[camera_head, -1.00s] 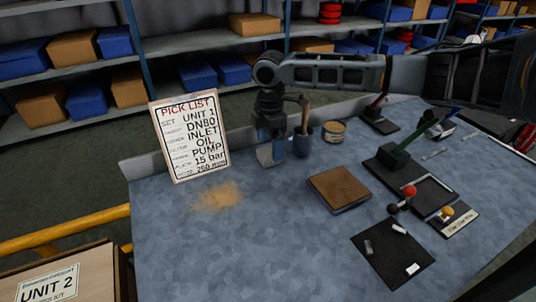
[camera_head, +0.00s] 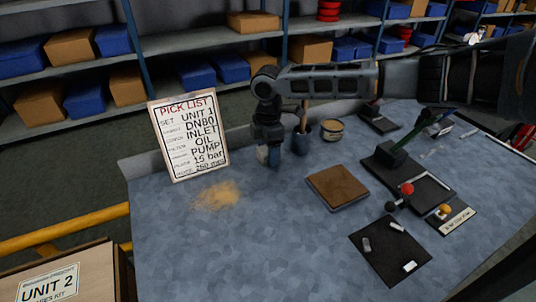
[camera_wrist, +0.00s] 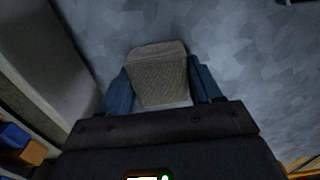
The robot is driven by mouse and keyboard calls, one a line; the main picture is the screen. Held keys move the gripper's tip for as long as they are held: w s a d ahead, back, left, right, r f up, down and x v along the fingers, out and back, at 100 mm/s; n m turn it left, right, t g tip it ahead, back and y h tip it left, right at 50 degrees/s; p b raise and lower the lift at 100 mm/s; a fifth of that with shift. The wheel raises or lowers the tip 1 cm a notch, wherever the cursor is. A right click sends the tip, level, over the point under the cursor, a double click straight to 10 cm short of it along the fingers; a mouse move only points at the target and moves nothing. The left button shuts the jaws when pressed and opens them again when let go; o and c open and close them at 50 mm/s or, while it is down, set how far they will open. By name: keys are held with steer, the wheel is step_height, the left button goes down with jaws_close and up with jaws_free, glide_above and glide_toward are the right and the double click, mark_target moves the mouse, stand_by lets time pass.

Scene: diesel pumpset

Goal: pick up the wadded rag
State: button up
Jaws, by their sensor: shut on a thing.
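The wadded rag (camera_wrist: 158,76) shows in the wrist view as a grey-beige block with a woven surface. It sits between the two blue fingers of my gripper (camera_wrist: 160,88), which are shut on it from left and right. In the head view my gripper (camera_head: 268,156) points down at the back of the blue-grey bench, just right of the pick list board. A small pale patch of the rag (camera_head: 262,154) shows at its fingers there. I cannot tell whether the rag touches the bench top.
The pick list board (camera_head: 188,137) stands close on the left. A dark cup with a wooden handle (camera_head: 302,143) stands close on the right, with a round tin (camera_head: 332,130) beyond. A brown-topped block (camera_head: 338,187) lies nearer. The bench's front left is clear except for tan powder (camera_head: 216,196).

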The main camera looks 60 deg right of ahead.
steer(key=shift+c, duration=0.8)
steer(key=shift+r, duration=0.1)
steer(key=shift+r, duration=0.6)
step_height(320, 180, up, 2)
steer(key=shift+r+b, duration=0.25)
steer(key=shift+b, duration=0.05)
steer(key=s+r+b, duration=0.1)
steer(key=s+r, duration=0.6)
steer(key=s, duration=0.4)
steer(key=shift+s, duration=0.35)
steer(key=shift+a, duration=0.1)
steer(key=o, duration=0.5)
steer(key=shift+w, duration=0.1)
steer(key=c, duration=0.4)
